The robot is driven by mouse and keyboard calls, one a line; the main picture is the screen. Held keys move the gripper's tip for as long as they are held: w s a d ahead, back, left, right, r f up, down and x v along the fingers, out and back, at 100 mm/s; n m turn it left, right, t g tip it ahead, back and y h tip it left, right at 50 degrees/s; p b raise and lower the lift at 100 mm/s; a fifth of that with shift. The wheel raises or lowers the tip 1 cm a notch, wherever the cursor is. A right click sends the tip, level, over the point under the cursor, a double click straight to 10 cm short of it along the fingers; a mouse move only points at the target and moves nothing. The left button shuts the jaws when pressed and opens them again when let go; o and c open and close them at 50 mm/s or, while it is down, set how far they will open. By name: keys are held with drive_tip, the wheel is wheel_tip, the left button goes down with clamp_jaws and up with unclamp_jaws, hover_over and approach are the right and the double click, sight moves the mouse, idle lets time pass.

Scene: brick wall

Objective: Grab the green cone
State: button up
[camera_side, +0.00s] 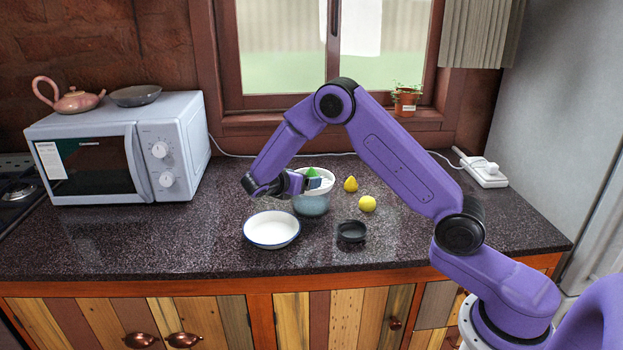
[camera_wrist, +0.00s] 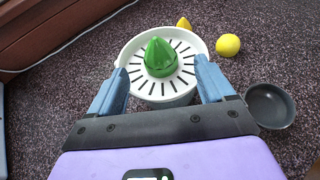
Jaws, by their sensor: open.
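The green cone (camera_wrist: 160,57) is a ribbed juicer reamer standing upright in the middle of a white slotted strainer dish (camera_wrist: 134,49). In the side view the cone (camera_side: 311,173) shows only in part, behind my gripper, above a bluish bowl (camera_side: 311,206). My gripper (camera_wrist: 160,75) is open, with one blue finger on each side of the strainer in the wrist view. The cone lies between and slightly beyond the fingertips, with a gap on both sides. In the side view my gripper (camera_side: 313,183) is at the strainer's level; contact with the rim cannot be told.
A yellow lemon (camera_side: 367,204) and another yellow fruit (camera_side: 350,184) lie right of the juicer. A dark small bowl (camera_side: 351,231) and a white dish (camera_side: 271,229) stand in front. A microwave (camera_side: 120,150) stands at left. The counter's right side is mostly clear.

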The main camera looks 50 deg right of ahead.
sight(309, 176)
drive_tip(key=shift+x, duration=2.35)
drive_tip(key=shift+r, duration=0.15)
drive_tip(key=c, duration=1.1)
